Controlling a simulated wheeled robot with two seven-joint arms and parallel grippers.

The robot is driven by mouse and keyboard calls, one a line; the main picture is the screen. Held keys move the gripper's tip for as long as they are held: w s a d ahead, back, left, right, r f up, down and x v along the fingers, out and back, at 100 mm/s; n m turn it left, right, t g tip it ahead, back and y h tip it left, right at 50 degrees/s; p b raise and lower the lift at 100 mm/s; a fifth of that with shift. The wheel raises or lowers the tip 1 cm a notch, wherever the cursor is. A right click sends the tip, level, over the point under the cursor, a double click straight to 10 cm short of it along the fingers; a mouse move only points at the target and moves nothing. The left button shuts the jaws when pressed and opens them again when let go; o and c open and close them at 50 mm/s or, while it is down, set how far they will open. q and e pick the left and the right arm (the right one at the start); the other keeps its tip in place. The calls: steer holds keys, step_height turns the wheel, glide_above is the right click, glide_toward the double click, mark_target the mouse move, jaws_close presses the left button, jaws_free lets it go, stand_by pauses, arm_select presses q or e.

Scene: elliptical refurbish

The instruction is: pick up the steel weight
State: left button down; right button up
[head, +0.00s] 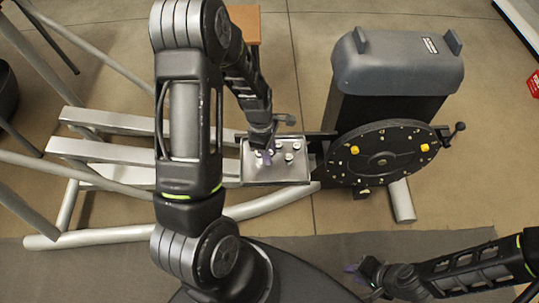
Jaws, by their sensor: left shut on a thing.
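Several small silver pieces (289,157), which look like steel weights, stand on a shallow metal tray (275,175) in the middle of the head view. My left gripper (266,153) reaches down over the left part of this tray, beside these pieces. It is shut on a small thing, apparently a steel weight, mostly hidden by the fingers. My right gripper (357,271) is low at the right, far from the tray and over the dark mat. Its fingers are too small and dark to tell their opening.
A black disc (382,165) with yellow knobs and a grey-topped housing (398,70) stand right of the tray. Silver frame rails (110,150) run at the left. A wooden block (245,22) is behind my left arm. Open floor (480,130) lies at the right.

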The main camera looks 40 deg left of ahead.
arm_select(q)
step_height(320, 180, up, 8)
steer(key=shift+r+p, duration=0.2)
steer(key=shift+p, duration=0.55)
steer(key=w+d+r+m+g+y+p, duration=0.1)
steer(key=w+d+r+m+p, duration=0.2)
steer(key=d+m, duration=0.3)
steer(key=w+d+r+m+g+p, duration=0.1)
steer(key=w+d+r+m+p, duration=0.2)
steer(key=m, duration=1.2)
steer(key=d+r+p, duration=0.1)
steer(key=d+p, duration=0.1)
steer(key=d, duration=0.1)
steer(key=shift+w+d+y+p, duration=0.2)
steer(key=shift+y+p, duration=0.1)
steer(key=shift+y, duration=0.1)
steer(key=shift+r, duration=0.1)
